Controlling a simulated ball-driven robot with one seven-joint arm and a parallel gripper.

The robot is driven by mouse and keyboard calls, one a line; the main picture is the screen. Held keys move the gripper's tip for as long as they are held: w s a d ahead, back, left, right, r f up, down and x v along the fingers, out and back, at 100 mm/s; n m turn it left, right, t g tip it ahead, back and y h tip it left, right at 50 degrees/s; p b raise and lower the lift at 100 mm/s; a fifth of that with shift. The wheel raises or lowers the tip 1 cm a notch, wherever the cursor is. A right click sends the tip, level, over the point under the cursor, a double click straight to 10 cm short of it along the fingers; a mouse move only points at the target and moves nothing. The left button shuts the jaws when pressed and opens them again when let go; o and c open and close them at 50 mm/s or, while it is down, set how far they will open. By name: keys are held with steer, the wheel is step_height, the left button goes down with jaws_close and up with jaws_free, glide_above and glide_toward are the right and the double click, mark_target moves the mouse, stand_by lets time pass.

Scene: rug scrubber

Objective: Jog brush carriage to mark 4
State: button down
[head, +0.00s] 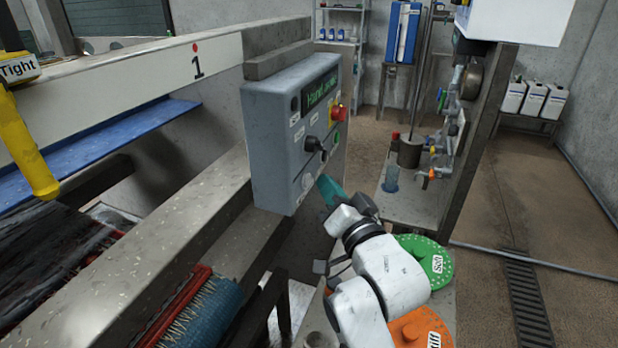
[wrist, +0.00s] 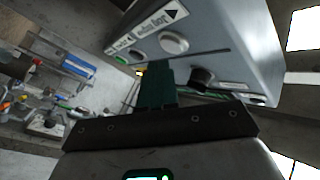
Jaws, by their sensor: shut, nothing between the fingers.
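A grey control box (head: 275,150) stands on the machine's frame in the head view. It has a display (head: 321,91) with green text, partly legible, a red button (head: 338,113), a black knob (head: 316,146) and pale buttons low on its face. The wrist view shows a white round button (wrist: 173,43) and a black knob (wrist: 202,78) close up. My gripper (head: 326,186), with teal fingers, is shut and empty by the lower part of the box face. The fingers (wrist: 158,70) appear just below the white button; contact cannot be told. Mark 4 is not in view.
The pale beam (head: 225,55) carries mark 1 with a red dot. A valve stand, a green disc (head: 425,262) and an orange disc (head: 412,330) are near my arm.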

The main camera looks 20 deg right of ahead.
steer(key=shift+d, duration=0.15)
steer(key=shift+s+d+p, duration=0.35)
steer(key=shift+s+d, duration=0.4)
steer(key=shift+d, duration=0.25)
steer(key=shift+s+d+p, duration=0.3)
steer(key=shift+s+d, duration=0.4)
steer(key=shift+d, duration=0.25)
